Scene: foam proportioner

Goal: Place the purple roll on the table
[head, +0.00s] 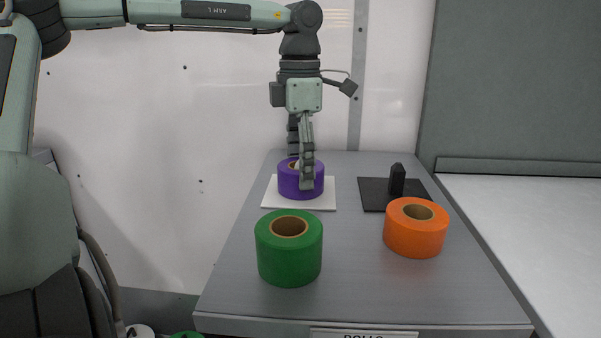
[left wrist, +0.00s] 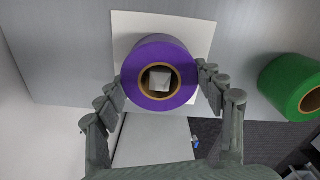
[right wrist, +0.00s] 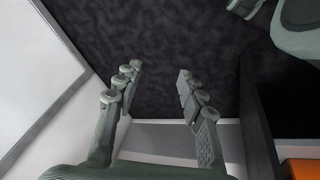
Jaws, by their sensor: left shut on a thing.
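The purple roll (head: 287,184) is at the far left of the grey table (head: 350,290), over a white square pad (head: 328,200). My left gripper (head: 303,168) comes down from above and is shut on the purple roll, one finger on each side. In the left wrist view, the purple roll (left wrist: 179,55) shows its brown core with a whitish square post inside it. I cannot tell whether the roll rests fully on the pad (left wrist: 125,24). My right gripper (right wrist: 157,75) is open and empty over dark floor, outside the head view.
A green roll (head: 289,255) stands nearer on the left of the table. An orange roll (head: 414,234) stands on the right, just in front of a black pad (head: 372,195) with a black post (head: 397,180). A white wall (head: 170,130) is close behind the table.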

